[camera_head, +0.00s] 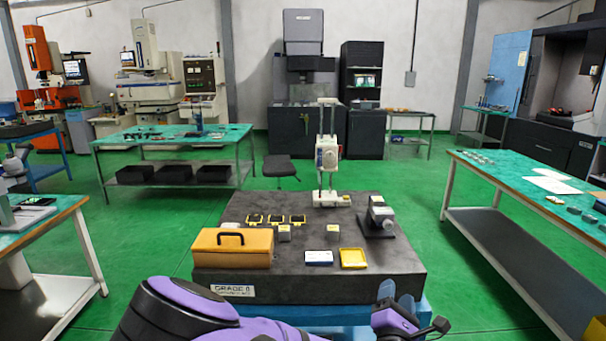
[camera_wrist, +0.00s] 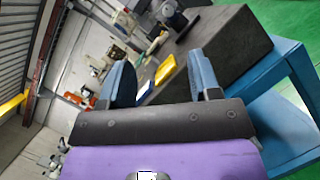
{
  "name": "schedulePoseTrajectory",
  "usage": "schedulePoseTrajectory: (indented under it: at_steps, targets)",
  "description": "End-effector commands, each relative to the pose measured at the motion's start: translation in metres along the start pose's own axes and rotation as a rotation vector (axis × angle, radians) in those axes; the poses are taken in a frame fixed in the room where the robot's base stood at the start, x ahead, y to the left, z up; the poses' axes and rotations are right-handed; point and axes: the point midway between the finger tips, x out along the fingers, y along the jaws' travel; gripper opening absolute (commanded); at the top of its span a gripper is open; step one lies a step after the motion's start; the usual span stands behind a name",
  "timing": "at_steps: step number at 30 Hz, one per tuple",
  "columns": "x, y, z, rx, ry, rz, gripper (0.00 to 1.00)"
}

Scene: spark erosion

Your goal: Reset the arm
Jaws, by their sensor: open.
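My purple arm reaches across the bottom of the head view. My gripper (camera_head: 397,298) is at its right end, in front of the near edge of the dark granite block (camera_head: 310,248). In the wrist view my gripper (camera_wrist: 160,80) shows two blue fingers spread apart with nothing held between them. The block also shows there, turned on its side, beyond and to the right of the fingers (camera_wrist: 232,50). The fingers appear apart from the block.
On the block stand an orange box (camera_head: 232,248), a yellow tray (camera_head: 353,258), a white-and-blue box (camera_head: 319,258), a grey vise-like device (camera_head: 380,218) and a tall white gauge (camera_head: 327,155). Green-topped tables stand left (camera_head: 165,135) and right (camera_head: 500,172). Green floor lies between.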

Motion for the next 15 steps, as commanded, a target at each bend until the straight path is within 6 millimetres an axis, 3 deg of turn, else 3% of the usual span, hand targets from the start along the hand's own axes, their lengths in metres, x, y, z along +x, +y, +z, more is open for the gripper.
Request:
schedulePoseTrajectory:
  at_steps: [15]
  targets:
    - [0.008,-0.035,-0.005,0.365,0.064,-0.413,0.57]
